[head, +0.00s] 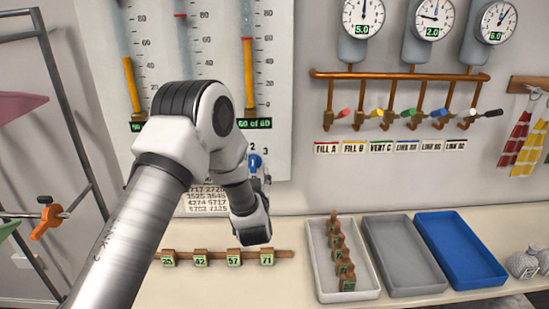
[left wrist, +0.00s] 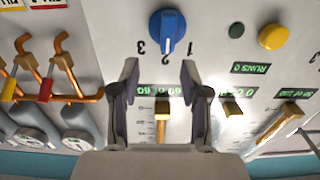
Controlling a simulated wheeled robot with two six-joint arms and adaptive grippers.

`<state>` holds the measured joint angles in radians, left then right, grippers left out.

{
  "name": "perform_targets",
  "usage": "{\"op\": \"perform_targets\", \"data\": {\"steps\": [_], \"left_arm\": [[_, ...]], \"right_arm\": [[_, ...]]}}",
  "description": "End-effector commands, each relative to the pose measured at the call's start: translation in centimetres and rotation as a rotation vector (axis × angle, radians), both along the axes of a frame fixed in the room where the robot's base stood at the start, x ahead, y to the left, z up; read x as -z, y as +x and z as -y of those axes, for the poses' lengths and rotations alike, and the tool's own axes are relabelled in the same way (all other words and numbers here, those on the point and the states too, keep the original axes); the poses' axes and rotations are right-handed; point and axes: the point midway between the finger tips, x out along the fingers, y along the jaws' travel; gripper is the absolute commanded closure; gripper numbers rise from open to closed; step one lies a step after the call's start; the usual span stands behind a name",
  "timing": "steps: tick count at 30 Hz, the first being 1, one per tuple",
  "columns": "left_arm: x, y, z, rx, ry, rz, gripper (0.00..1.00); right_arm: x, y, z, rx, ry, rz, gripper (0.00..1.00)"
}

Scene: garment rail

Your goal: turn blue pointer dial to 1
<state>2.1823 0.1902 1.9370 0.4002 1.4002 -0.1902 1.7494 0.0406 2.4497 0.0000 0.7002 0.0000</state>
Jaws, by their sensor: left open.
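The blue pointer dial (head: 255,162) is on the pale wall panel, below the gauge columns, partly behind my left arm in the head view. In the left wrist view the dial (left wrist: 167,31) is at top centre, with 3 to its left and 1 to its right, seen upside down. Its white mark points down in that view, between the 3 and the 1. My left gripper (left wrist: 160,78) is open, its two fingers apart and empty. The dial appears beyond the fingertips, not between them. My right gripper is not in view.
Copper pipework (head: 400,76) with coloured valve handles is to the right. Below are a rail of numbered blocks (head: 234,257) and white (head: 322,262), grey (head: 405,255) and blue (head: 460,250) trays on the shelf.

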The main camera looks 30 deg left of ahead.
Motion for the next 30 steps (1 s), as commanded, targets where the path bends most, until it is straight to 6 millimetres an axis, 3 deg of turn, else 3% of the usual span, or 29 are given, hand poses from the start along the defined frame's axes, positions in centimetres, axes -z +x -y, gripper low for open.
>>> {"op": "perform_targets", "data": {"steps": [10,19,20,23,24,30], "left_arm": [[-0.1,5.2,-3.2,0.002,0.000,-0.004,0.54],[0.2,5.9,-3.6,0.004,-0.001,-0.006,0.54],[0.2,5.9,-3.6,0.004,-0.001,-0.006,0.58],[0.2,5.9,-3.6,0.004,-0.001,-0.006,0.93],[0.2,5.8,-3.6,0.003,-0.001,-0.006,1.00],[0.3,5.8,-3.6,0.003,-0.002,-0.006,1.00]], "right_arm": [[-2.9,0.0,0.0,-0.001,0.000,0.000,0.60],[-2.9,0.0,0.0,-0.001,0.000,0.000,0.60],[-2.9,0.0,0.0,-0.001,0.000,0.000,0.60],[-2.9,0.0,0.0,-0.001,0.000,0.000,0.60],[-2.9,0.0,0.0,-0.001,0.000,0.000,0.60],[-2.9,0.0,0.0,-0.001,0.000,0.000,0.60]]}}
